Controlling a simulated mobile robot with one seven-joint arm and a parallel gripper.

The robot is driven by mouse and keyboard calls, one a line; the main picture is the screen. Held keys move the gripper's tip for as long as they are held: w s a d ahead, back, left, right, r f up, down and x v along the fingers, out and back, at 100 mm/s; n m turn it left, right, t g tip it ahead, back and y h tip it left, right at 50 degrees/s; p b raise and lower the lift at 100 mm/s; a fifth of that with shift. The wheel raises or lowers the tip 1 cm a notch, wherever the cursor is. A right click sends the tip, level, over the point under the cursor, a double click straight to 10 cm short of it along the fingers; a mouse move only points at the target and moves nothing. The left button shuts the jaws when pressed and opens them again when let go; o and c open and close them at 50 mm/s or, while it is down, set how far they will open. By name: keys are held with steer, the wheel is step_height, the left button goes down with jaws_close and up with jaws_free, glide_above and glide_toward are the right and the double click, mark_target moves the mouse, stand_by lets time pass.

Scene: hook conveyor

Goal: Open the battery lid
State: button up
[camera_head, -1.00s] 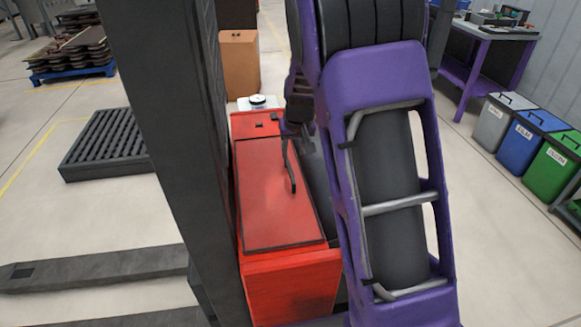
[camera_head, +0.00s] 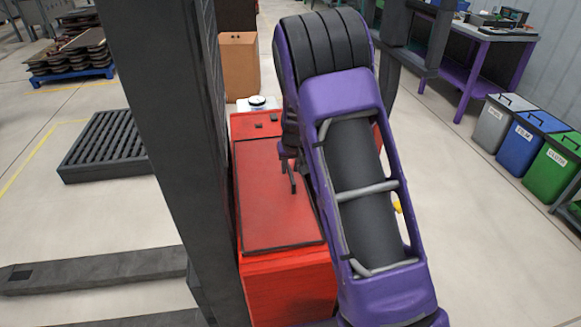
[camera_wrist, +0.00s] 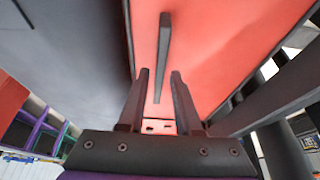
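The red battery lid (camera_head: 268,215) lies flat and closed on top of the red battery box (camera_head: 285,287). A dark bar handle (camera_head: 292,181) stands on the lid near its right edge. In the wrist view the red lid surface (camera_wrist: 215,50) fills the upper middle, with the handle (camera_wrist: 164,55) running down it. My gripper (camera_wrist: 160,85) is open, its two fingers apart on either side of the handle's near end, with gaps showing on both sides. In the head view my gripper (camera_head: 288,152) is just beyond the handle, mostly hidden by my arm.
A dark upright mast (camera_head: 165,120) stands close to the left of the box. A white item with a round top (camera_head: 257,102) is behind the lid, and a brown carton (camera_head: 239,65) farther back. Bins (camera_head: 522,140) stand at the right. Open floor lies between.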

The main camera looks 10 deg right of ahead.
jaws_close()
stand_by(1.2)
